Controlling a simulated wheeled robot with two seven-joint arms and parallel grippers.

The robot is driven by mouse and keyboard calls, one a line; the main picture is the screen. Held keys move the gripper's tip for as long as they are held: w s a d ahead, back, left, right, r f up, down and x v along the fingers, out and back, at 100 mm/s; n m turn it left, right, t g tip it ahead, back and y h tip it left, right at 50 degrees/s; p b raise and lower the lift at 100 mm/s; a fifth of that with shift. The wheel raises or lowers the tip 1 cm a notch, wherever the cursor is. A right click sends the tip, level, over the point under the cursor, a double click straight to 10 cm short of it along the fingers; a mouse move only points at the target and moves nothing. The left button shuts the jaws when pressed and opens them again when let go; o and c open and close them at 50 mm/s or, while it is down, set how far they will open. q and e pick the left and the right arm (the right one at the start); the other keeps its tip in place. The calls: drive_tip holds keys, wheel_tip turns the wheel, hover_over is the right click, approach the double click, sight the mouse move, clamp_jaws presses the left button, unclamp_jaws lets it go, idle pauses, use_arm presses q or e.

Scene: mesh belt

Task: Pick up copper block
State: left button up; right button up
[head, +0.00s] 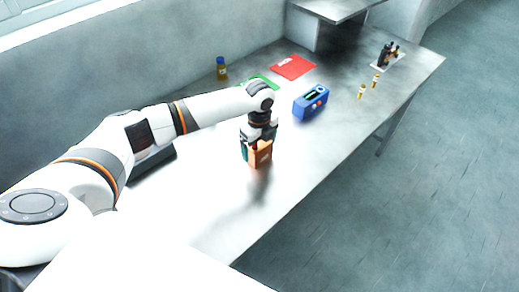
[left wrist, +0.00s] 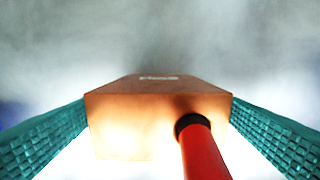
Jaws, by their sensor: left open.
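The copper block (head: 262,158) stands on the white bench below my left gripper (head: 256,149) in the head view. In the left wrist view the copper block (left wrist: 150,118) fills the space between the two teal ridged fingers of my left gripper (left wrist: 160,130). The fingers are open, one on each side of the block and close to its edges; I cannot tell whether either touches. A red rod with a black collar (left wrist: 200,150) overlaps the block's near face in the wrist view. My right gripper is not in view.
A blue device (head: 311,103) stands behind and right of the block. Small vials (head: 362,92) stand near the right edge. The bench front is clear.

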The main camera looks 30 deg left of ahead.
use_arm(q)
drive_tip(key=shift+f, duration=0.15)
drive_tip(key=shift+c, duration=0.4)
drive_tip(key=c, duration=1.2)
drive_tip(key=shift+o, duration=0.2)
drive_tip(key=shift+w, duration=0.1)
